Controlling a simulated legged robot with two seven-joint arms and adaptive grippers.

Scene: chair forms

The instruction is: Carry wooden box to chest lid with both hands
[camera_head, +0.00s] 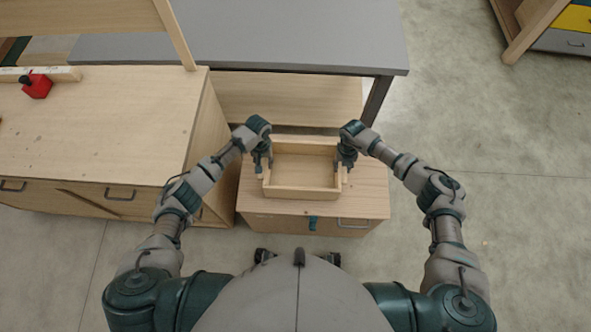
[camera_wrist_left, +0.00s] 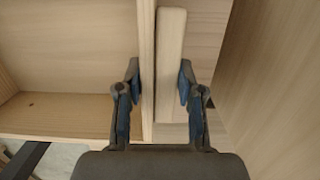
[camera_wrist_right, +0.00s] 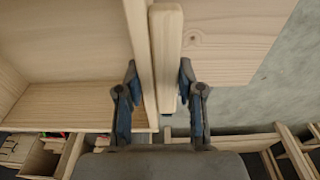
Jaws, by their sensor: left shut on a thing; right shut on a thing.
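The open wooden box (camera_head: 303,163) is at the chest (camera_head: 375,200), over the middle of its lid. Whether it rests on the lid or hangs just above it I cannot tell. My left gripper (camera_head: 262,168) is at the box's left side, and my right gripper (camera_head: 345,166) is at its right side. In the left wrist view the left gripper (camera_wrist_left: 157,95) is shut on a wooden side piece (camera_wrist_left: 171,60) of the box. In the right wrist view the right gripper (camera_wrist_right: 158,95) is shut on the matching piece (camera_wrist_right: 166,50). The box looks empty and about level.
A wooden workbench (camera_head: 90,130) with drawers stands close on the left, with a red clamp (camera_head: 36,86) on top. A grey-topped table (camera_head: 290,35) stands behind the chest. The floor (camera_head: 500,180) to the right is clear.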

